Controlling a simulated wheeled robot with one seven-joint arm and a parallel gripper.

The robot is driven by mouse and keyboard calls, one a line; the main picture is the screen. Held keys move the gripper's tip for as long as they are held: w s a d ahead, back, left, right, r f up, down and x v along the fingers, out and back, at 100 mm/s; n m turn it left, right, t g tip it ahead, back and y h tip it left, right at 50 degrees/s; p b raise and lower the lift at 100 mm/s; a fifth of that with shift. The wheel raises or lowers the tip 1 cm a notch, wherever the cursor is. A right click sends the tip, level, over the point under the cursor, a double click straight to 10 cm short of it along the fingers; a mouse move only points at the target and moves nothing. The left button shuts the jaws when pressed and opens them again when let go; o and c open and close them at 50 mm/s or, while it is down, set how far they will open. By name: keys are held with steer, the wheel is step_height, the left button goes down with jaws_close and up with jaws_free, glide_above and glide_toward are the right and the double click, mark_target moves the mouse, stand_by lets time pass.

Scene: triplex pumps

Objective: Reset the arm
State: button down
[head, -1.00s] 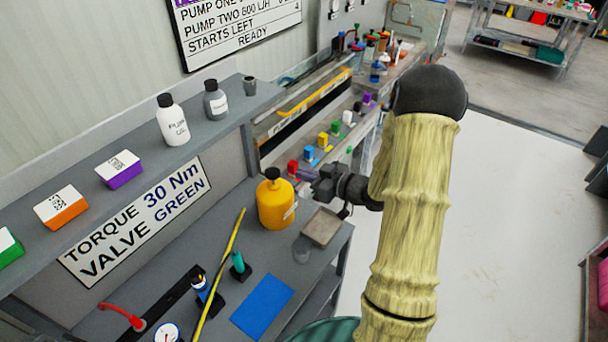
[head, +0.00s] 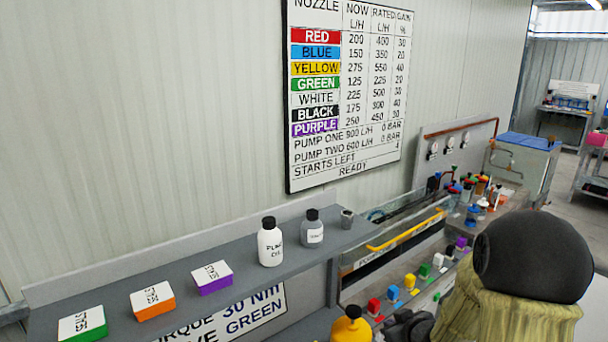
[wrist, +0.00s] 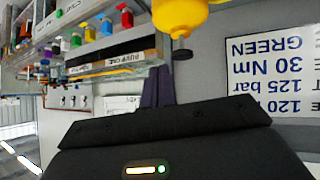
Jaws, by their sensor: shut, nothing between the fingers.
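My arm shows at the lower right of the head view, with a cream ribbed sleeve and a black rounded joint. Its wrist shows only partly at the bottom edge, beside the yellow bottle (head: 352,326), and the fingers cannot be made out there. In the wrist view my gripper (wrist: 156,88) has its dark purple fingers together, with nothing held. That view is upside down, with the yellow bottle (wrist: 180,14) hanging in at the top, apart from the fingers.
A grey shelf (head: 235,262) carries a white bottle (head: 270,242), a grey bottle (head: 312,229) and three labelled boxes. Coloured blocks line the pump bench at right, including a red one (head: 374,306). A nozzle board (head: 350,95) hangs on the wall. The lower bench is mostly out of view.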

steer(key=s+a+r+m+g+h, duration=0.1)
steer(key=s+a+m+g, duration=0.1)
steer(key=s, duration=0.7)
steer(key=s+a+r+m+g+h, duration=0.1)
steer(key=s+a+g, duration=0.3)
steer(key=s, duration=0.6)
steer(key=shift+r+m+g, duration=0.25)
steer(key=shift+m+g, duration=0.45)
steer(key=shift+m, duration=0.1)
steer(key=shift+w+a, duration=0.1)
